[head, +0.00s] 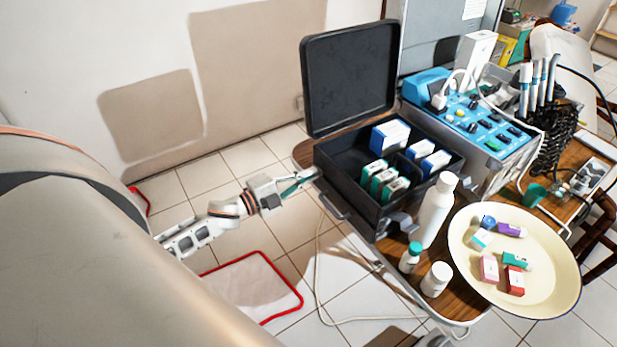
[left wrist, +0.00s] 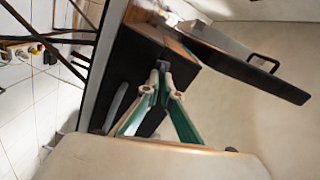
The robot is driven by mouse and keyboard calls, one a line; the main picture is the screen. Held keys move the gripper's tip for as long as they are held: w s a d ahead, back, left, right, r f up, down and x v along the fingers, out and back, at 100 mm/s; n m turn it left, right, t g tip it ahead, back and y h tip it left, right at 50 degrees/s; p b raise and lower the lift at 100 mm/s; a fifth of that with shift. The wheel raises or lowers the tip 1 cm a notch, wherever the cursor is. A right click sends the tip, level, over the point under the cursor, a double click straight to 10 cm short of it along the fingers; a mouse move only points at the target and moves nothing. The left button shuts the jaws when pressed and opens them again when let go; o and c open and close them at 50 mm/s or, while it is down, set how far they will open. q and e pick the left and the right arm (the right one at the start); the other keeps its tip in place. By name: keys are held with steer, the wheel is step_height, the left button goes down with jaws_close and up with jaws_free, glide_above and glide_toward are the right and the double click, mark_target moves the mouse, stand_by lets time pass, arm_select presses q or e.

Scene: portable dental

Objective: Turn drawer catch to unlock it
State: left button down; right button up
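A black case (head: 352,187) with its lid raised stands on the wooden table. My left gripper (head: 312,176) reaches the case's left corner from the left. In the left wrist view, its green-padded fingers (left wrist: 163,78) converge at the case's edge. Their tips lie close together at a small dark grey piece (left wrist: 164,65), which looks like the drawer catch. The gripper seems shut on it, but the contact is small and partly hidden. The catch's angle cannot be read. My right gripper is not in view.
The open lid (head: 350,78) rises behind the case. A white bottle (head: 436,210), smaller bottles and a cream tray (head: 465,235) of small boxes stand to the right. A blue dental unit (head: 470,115) is behind. A white cable (head: 322,290) hangs to the floor.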

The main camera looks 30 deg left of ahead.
arm_select(q)
steer(key=shift+d+f+m+b, duration=0.1)
steer(key=shift+m+b, duration=0.45)
steer(key=shift+m, duration=1.05)
steer(key=c, duration=2.3)
jaws_free()
steer(key=v, duration=1.2)
